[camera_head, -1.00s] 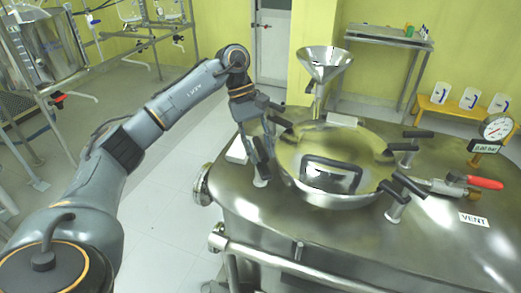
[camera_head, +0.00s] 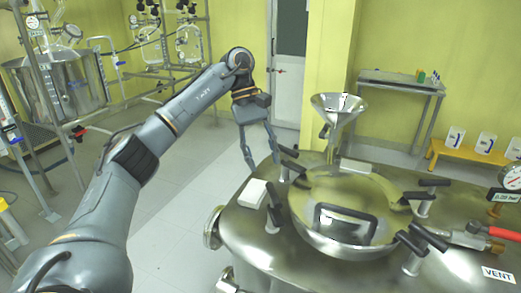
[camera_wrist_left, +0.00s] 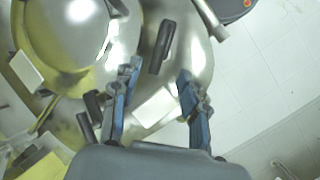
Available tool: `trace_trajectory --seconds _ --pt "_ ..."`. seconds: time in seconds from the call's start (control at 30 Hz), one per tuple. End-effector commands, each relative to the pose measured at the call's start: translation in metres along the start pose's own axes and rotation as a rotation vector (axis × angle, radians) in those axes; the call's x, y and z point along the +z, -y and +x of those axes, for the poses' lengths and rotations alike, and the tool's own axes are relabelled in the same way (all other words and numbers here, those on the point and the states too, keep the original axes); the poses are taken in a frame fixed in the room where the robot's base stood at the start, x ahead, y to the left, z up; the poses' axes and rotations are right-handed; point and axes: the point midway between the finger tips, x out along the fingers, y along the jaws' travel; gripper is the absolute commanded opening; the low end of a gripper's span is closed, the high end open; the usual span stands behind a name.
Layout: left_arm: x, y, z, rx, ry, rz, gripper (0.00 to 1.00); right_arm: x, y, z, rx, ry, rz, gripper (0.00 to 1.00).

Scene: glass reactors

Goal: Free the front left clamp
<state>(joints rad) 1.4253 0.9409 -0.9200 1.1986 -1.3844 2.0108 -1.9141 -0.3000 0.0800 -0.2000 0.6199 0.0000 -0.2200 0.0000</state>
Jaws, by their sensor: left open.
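The front left clamp (camera_head: 274,200) stands at the left rim of the round vessel lid (camera_head: 312,200), a black handle on a metal post. In the left wrist view its black handle (camera_wrist_left: 162,47) appears just beyond the fingertips. I cannot tell whether it still grips the lid. My left gripper (camera_head: 263,163) is open and empty, above and behind this clamp, with its fingers pointing down. In the left wrist view the gripper (camera_wrist_left: 157,80) has its two blue-grey fingers spread apart. Another left-side clamp (camera_head: 290,162) is farther back; its black handle (camera_wrist_left: 90,110) lies beside one finger.
A white block (camera_head: 252,192) lies on the vessel top near the clamp. A steel funnel (camera_head: 338,105) rises behind the lid. Two clamps (camera_head: 422,240) (camera_head: 425,200) stand on the right, near a red-handled valve (camera_head: 503,233). Floor left of the vessel is clear.

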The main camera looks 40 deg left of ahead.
Motion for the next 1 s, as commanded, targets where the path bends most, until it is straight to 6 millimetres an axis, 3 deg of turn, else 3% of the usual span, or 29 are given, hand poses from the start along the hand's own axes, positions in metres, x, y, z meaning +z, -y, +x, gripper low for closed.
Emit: trace_trajectory --seconds 0.3,1.0 --pt "0.000 0.000 -0.017 0.001 -0.001 -0.001 0.44 0.000 0.000 0.000 0.000 0.000 0.000 0.00" --pt "-0.001 0.000 -0.016 0.001 0.000 -0.001 0.44 0.001 -0.004 0.000 0.004 0.002 -0.001 0.00"
